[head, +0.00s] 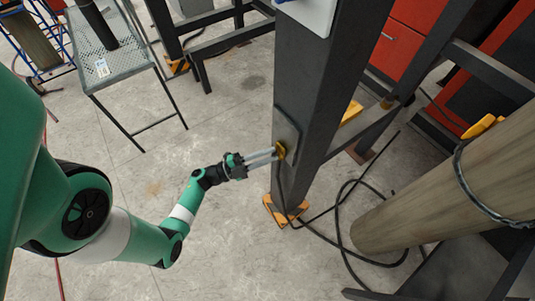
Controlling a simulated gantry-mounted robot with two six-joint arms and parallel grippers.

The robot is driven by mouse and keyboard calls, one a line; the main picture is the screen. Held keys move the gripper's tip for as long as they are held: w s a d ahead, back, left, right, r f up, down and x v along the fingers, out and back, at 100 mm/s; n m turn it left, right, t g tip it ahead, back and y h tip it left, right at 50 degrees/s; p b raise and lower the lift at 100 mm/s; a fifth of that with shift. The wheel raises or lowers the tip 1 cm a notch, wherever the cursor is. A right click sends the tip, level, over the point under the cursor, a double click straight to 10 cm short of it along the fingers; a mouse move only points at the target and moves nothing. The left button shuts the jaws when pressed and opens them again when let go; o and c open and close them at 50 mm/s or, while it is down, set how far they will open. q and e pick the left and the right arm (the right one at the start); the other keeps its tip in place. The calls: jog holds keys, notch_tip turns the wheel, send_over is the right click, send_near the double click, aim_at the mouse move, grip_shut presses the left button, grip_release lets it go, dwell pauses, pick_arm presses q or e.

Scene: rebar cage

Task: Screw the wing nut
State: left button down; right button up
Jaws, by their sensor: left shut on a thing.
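My left gripper (272,155) reaches from the left to the dark upright steel post. Its fingers are shut on a small yellow wing nut (281,151) at a plate (286,130) on the post's side face. The fingers partly hide the wing nut, and its thread cannot be seen. Another yellow wing-shaped piece (482,126) shows at the right, by the wooden pole. My right gripper is not in view.
The dark post (325,90) stands in the middle, with a yellow foot (284,210). A wooden pole (450,185) and black cables (345,215) lie to the right. A metal table (115,62) stands at the upper left. The concrete floor between table and post is clear.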

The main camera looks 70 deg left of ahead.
pick_arm(q)
jog(key=shift+m, duration=0.6)
jog(key=c, duration=0.8)
grip_release()
jog(key=shift+h, duration=0.3)
jog(key=shift+o, duration=0.2)
jog(key=v, duration=1.1)
jog(key=shift+s+p, duration=0.3)
jog(key=shift+p, duration=0.15)
jog(key=shift+r, duration=0.15)
